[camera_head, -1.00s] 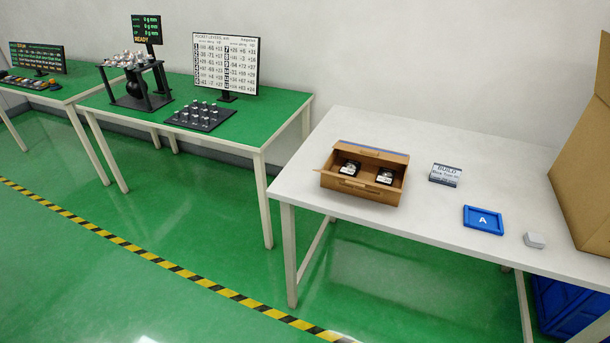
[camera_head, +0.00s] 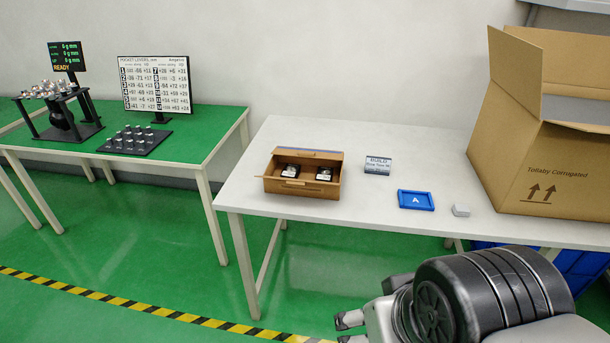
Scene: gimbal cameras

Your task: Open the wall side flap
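A large cardboard box (camera_head: 556,165) printed "Tollsby Corrugated" with two up arrows stands at the right end of the white table. Part of a rear flap (camera_head: 565,55) shows behind, against the wall. The right side of the box is cut off by the frame. My gripper (camera_head: 345,331) is at the bottom edge, low in front of the table and well apart from the box. Its fingertips are partly visible with a gap between them, and nothing shows in it.
On the white table (camera_head: 245,190) stand a small open brown carton (camera_head: 300,187) with two dark items, a BUILD sign (camera_head: 377,165), a blue tray (camera_head: 416,200) marked A and a small grey block (camera_head: 461,210). Blue crates (camera_head: 580,262) are below. A green table (camera_head: 190,150) is at left.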

